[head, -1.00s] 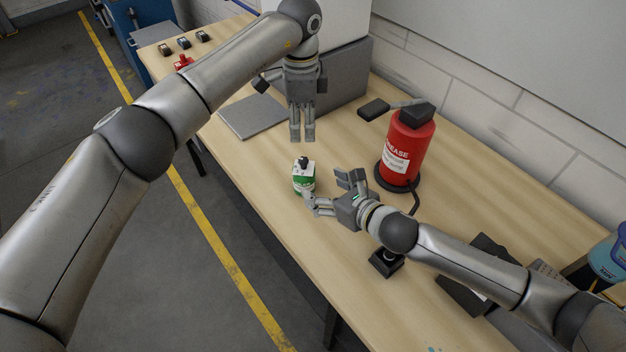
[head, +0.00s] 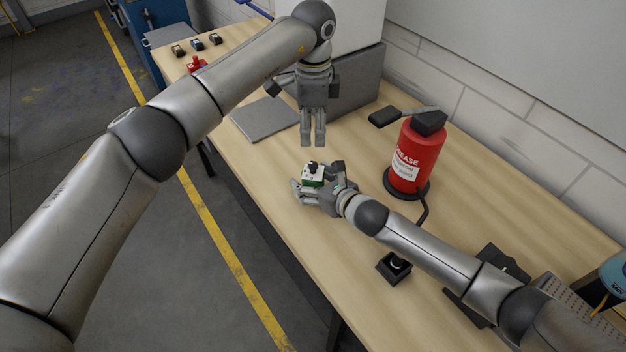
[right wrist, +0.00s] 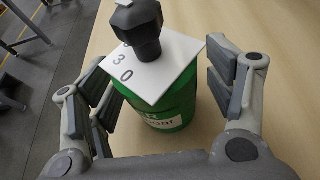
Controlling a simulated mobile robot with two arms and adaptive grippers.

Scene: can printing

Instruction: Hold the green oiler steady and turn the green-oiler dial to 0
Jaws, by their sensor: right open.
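The green oiler (head: 311,184) stands upright on the wooden table, with a white square top plate and a black dial (head: 313,166) on it. In the right wrist view, its green body (right wrist: 172,108) sits between my fingers. The black dial (right wrist: 138,28) there rises above the plate, where "3" and "0" are readable; the dial's exact setting is unclear. My right gripper (head: 317,179) is open around the oiler, with visible gaps beside it. My left gripper (head: 313,143) hangs above and behind the oiler, fingers pointing down, apart from it; its opening cannot be judged from this angle.
A red grease container (head: 416,155) on a black base stands right of the oiler. A small black square device (head: 394,267) is nearer the front. A grey flat panel (head: 264,119) lies behind on the left. The table's left edge is close to the oiler.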

